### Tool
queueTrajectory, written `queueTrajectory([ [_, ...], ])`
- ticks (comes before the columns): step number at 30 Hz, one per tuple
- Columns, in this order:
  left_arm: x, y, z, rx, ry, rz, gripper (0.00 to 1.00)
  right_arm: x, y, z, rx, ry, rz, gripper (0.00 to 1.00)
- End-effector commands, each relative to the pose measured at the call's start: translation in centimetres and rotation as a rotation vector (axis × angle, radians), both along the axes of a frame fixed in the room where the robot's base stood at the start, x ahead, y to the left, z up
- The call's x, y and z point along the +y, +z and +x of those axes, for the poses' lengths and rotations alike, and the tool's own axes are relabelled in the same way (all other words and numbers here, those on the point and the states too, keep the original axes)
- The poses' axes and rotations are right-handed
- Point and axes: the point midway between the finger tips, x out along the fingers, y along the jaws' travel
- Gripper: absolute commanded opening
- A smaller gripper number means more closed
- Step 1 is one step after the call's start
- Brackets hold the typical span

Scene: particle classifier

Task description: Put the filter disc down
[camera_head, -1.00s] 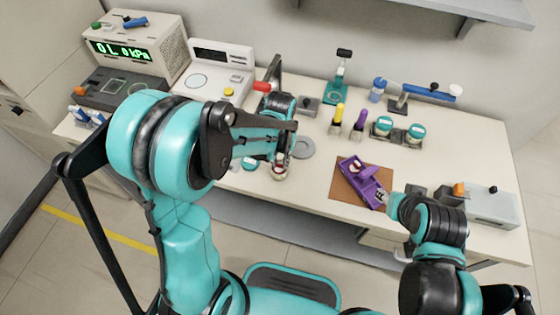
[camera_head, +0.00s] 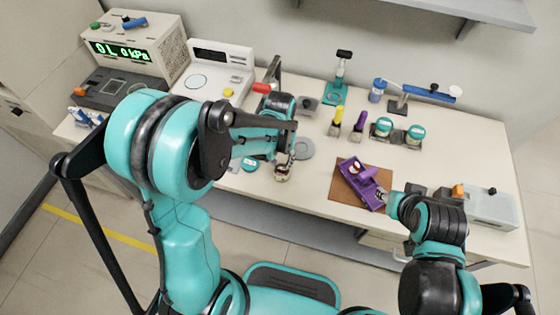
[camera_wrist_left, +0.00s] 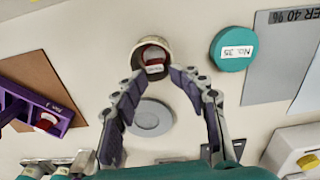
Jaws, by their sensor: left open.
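A round jar (camera_wrist_left: 139,46) with a red-and-white piece (camera_wrist_left: 153,56) inside stands upright at the top middle of the left wrist view; the jar also shows in the head view (camera_head: 282,174). A flat grey disc (camera_wrist_left: 150,117) lies on the table nearer the wrist; it shows in the head view (camera_head: 303,149) too. I cannot tell which of these is the filter disc. My left gripper (camera_wrist_left: 156,82) is open, its fingertips apart on either side of the jar's near rim, nothing between them. My right gripper (camera_head: 382,195) is beside the purple holder (camera_head: 357,178); its jaws are unclear.
A teal lid (camera_wrist_left: 233,48) lies beside the jar. The purple holder sits on a brown mat (camera_head: 345,205). Teal-lidded jars (camera_head: 382,127), a yellow-topped bottle (camera_head: 337,118) and a white instrument (camera_head: 217,70) stand farther back. The table's front edge is close to the jar.

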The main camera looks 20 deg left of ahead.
Motion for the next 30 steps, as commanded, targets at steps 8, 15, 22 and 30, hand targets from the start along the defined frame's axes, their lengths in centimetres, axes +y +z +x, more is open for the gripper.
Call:
queueTrajectory([
  [8,0.0,7.1,-0.1,0.000,0.000,0.000,0.40,0.0,2.8,0.0,0.000,0.000,0.000,0.39],
  [15,0.0,10.8,0.0,0.000,0.000,0.000,0.40,0.0,3.9,0.0,0.000,0.000,0.000,0.39],
  [22,0.5,12.9,-1.0,-0.047,0.000,-0.004,0.40,0.0,4.0,0.0,0.000,0.000,0.000,0.39],
  [30,2.8,17.2,-6.2,-0.307,-0.005,-0.015,0.40,0.0,4.0,0.0,0.000,0.000,0.000,0.39],
])
